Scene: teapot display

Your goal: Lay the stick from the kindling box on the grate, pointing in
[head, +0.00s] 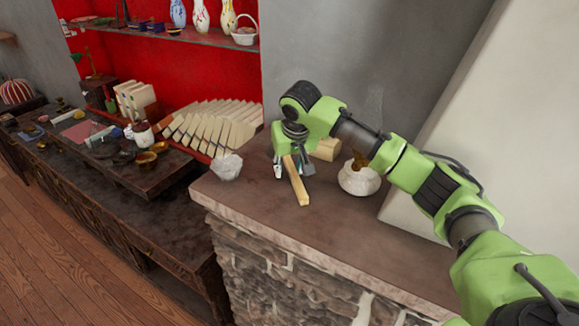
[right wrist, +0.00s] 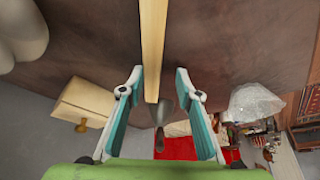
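The stick (head: 297,182) is a pale, straight piece of wood over the stone ledge, its near end pointing to the front. In the right wrist view the stick (right wrist: 153,45) runs from the top edge to between my fingers. My right gripper (head: 292,170) is above its far end. In the right wrist view my right gripper (right wrist: 157,95) has its fingers spread, with gaps on both sides of the stick. A small grey piece (right wrist: 160,110) shows at the stick's end; I cannot tell what it is. I cannot make out a grate or name the kindling box surely. My left gripper is not in view.
A pale wooden box (head: 326,149) with a knob in the wrist view stands behind my gripper. A white pot (head: 359,178) is to its right, a clear faceted bowl (head: 227,167) to its left. The ledge's front (head: 325,240) is bare. A slanted white wall bounds the right.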

